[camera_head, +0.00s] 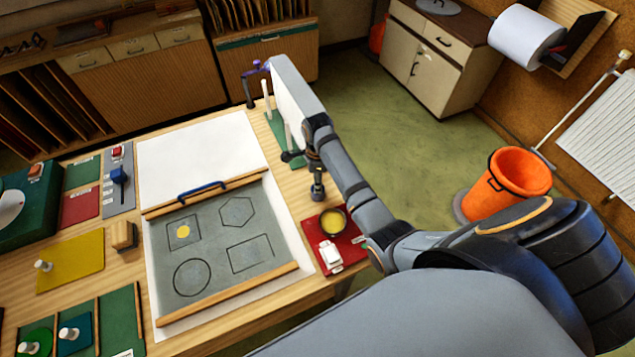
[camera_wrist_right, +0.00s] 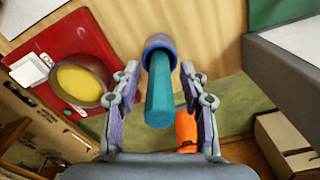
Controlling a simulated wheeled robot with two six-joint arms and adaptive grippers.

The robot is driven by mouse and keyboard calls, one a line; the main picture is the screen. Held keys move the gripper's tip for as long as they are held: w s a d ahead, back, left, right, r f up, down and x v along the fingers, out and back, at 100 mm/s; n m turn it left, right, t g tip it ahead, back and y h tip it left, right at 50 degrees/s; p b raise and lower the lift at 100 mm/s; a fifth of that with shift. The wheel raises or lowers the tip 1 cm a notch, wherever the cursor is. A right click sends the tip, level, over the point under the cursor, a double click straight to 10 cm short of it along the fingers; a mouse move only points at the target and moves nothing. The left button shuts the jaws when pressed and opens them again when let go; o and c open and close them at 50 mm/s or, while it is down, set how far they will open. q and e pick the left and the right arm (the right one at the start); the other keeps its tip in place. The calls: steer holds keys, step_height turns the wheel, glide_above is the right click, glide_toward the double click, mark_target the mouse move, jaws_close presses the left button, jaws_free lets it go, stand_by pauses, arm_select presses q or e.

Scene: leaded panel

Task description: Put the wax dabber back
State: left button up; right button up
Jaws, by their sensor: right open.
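A teal six-sided handle (camera_wrist_right: 159,95) with a blue collar, which looks like the wax dabber, stands out in the right wrist view. My right gripper (camera_wrist_right: 160,67) is open with its fingers on either side of the handle, and a gap shows on both sides. In the head view my right arm reaches over the table's right edge and I cannot make out the dabber clearly there. A round pot of yellow wax (camera_head: 333,221) sits on a red mat (camera_head: 352,251); the pot also shows in the right wrist view (camera_wrist_right: 80,82). My left gripper is out of view.
A white block (camera_head: 330,255) lies on the red mat. A grey panel (camera_head: 213,232) with outlined shapes, a yellow dot and a blue handle (camera_head: 201,191) lies left of it. A green stand with white posts (camera_head: 266,97) is farther back. An orange bin (camera_head: 518,172) stands on the floor.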

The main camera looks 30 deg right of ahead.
step_height(320, 180, up, 4)
steer(key=shift+a+f+b, duration=0.1)
steer(key=shift+f+b, duration=0.15)
steer(key=shift+b, duration=1)
step_height(320, 180, up, 2)
steer(key=shift+r, duration=0.2)
step_height(320, 180, up, 2)
steer(key=shift+s+r+p, duration=0.1)
steer(key=shift+r+p, duration=0.05)
steer(key=shift+p, duration=0.9)
steer(key=shift+r+p, duration=0.4)
steer(key=shift+p, duration=0.05)
steer(key=shift+f, duration=0.1)
